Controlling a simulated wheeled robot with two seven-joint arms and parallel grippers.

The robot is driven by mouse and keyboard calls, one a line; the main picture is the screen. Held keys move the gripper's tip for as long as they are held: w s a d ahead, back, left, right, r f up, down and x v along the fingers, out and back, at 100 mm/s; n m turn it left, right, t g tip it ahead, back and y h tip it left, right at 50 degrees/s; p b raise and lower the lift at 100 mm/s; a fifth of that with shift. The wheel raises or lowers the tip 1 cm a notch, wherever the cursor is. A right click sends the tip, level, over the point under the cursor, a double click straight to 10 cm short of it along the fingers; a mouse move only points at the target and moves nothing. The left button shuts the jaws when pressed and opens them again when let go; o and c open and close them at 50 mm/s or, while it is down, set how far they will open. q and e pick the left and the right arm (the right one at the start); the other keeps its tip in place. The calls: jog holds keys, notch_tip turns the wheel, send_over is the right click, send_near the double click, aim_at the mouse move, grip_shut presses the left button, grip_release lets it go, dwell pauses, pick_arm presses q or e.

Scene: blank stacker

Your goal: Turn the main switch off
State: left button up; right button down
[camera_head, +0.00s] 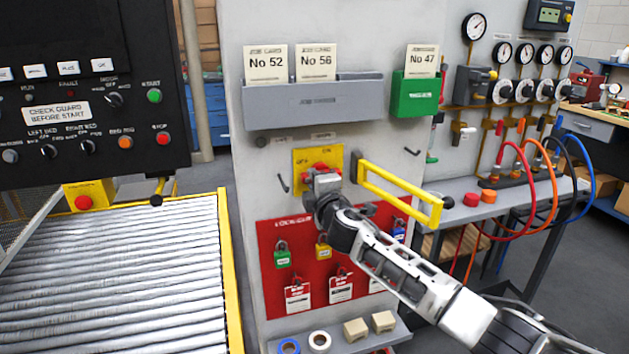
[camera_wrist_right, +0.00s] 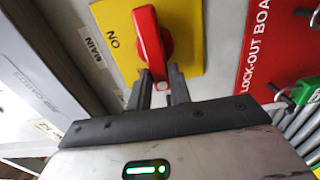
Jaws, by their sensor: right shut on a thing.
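My right gripper (camera_wrist_right: 161,80) is shut on the handle's near end, one finger on each side. In the head view my right gripper (camera_head: 322,178) covers much of the handle, so its exact angle is hard to tell there. My left gripper is not in view.
A yellow hinged bar (camera_head: 395,188) sticks out just right of the switch. A red lock-out board (camera_head: 268,238) with padlocks and tags hangs below, above a small shelf (camera_head: 400,335). A grey card holder (camera_head: 312,104) is above. A roller bed (camera_head: 110,270) stands left.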

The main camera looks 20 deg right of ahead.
jog(key=shift+f, duration=0.15)
jog(key=c, duration=1.3)
grip_release()
jog(key=s, duration=1.6)
jog(key=shift+d+b, duration=0.3)
